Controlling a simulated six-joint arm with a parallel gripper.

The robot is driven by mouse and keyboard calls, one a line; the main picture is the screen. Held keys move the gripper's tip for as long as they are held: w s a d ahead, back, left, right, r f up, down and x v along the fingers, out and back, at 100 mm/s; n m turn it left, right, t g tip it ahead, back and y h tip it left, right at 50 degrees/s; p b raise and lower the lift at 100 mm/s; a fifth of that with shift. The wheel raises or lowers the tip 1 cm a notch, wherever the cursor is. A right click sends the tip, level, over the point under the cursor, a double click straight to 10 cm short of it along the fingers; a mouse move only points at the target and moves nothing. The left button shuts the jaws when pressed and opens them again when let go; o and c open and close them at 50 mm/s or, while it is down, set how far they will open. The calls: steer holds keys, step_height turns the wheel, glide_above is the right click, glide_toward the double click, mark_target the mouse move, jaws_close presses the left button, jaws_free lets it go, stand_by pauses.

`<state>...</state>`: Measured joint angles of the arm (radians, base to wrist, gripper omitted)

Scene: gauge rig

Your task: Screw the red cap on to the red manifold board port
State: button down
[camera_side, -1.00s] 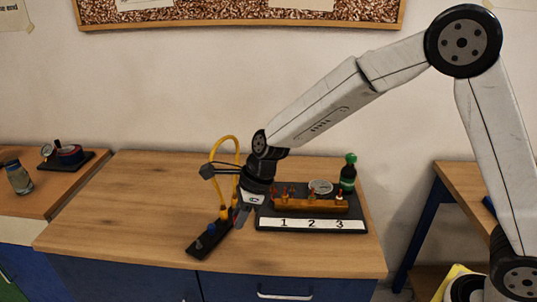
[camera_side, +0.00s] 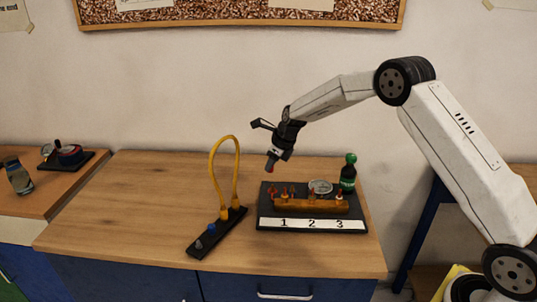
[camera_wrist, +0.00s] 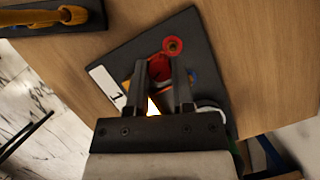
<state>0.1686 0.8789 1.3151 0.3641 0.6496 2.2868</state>
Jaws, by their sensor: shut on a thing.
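My gripper (camera_side: 271,167) is shut on the red cap (camera_wrist: 160,68) and holds it in the air above the back left part of the manifold board (camera_side: 262,212). In the wrist view, my gripper (camera_wrist: 160,78) has the cap between its two dark fingers, which partly hide it. The red port (camera_wrist: 173,45) shows in the wrist view as a red ring with a small centre, just beyond the fingertips near the board's corner. The cap is apart from the port. The brass-orange manifold (camera_side: 310,206) lies along the board behind the numbers 1, 2, 3.
A dark strip (camera_side: 196,250) with grey and blue pieces and a looped yellow hose (camera_side: 211,165) stands left of the board. A round gauge (camera_side: 320,187) and a green-topped bottle (camera_side: 348,172) stand at the board's back right.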

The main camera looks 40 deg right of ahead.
steer(key=shift+w+d+f, duration=0.1)
steer(key=shift+w+d, duration=0.1)
steer(key=shift+d, duration=0.55)
steer(key=shift+f, duration=0.2)
glide_above(275, 190)
steer(key=shift+w+a+f, duration=0.15)
steer(key=shift+f, duration=2.25)
steer(key=shift+f, duration=1.4)
stand_by(0.8)
steer(key=shift+m, duration=0.5)
steer(key=shift+m+h, duration=0.9)
steer(key=shift+m, duration=1.2)
steer(key=shift+m+h, duration=0.3)
